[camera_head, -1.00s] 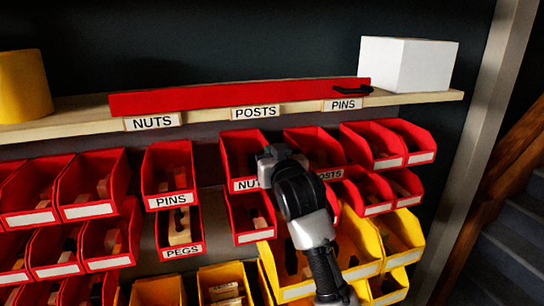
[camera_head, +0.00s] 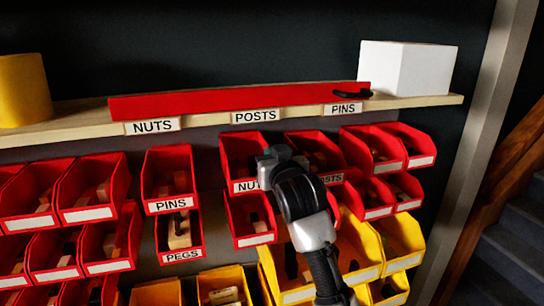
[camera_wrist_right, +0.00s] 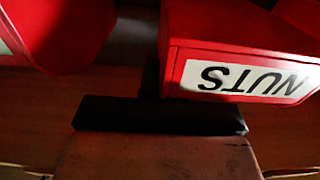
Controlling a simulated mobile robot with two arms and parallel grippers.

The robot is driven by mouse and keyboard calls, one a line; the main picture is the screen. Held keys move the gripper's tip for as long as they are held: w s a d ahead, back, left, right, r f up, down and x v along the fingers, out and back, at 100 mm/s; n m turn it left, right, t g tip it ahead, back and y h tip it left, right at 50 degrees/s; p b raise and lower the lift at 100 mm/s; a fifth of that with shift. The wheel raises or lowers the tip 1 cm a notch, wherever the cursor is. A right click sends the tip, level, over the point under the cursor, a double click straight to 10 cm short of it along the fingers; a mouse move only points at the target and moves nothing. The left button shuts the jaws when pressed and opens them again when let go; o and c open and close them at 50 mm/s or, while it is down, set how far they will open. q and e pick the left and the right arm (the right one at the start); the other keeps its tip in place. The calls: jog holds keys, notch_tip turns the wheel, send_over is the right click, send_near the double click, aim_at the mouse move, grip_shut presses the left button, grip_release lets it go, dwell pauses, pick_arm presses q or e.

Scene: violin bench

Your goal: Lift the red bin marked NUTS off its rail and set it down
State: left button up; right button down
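The red NUTS bin (camera_head: 237,150) hangs in the upper row below the shelf, between the PINS and POSTS bins. Its front label is partly hidden by my right gripper (camera_head: 272,158), which is at the bin's front right corner. In the right wrist view the bin (camera_wrist_right: 228,58) is at the upper right, with its NUTS label upside down. A dark bar and a reddish-brown block lie just below it there. I cannot make out both fingertips or whether they touch the bin. My left gripper is not in view.
The PINS bin (camera_head: 168,170) is close on the left and the POSTS bin (camera_head: 312,148) close on the right. The wooden shelf (camera_head: 80,128) above holds a red strip (camera_head: 230,97) and a white box (camera_head: 408,68).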

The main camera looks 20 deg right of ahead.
jog(key=shift+s, duration=1.4)
dwell(0.7)
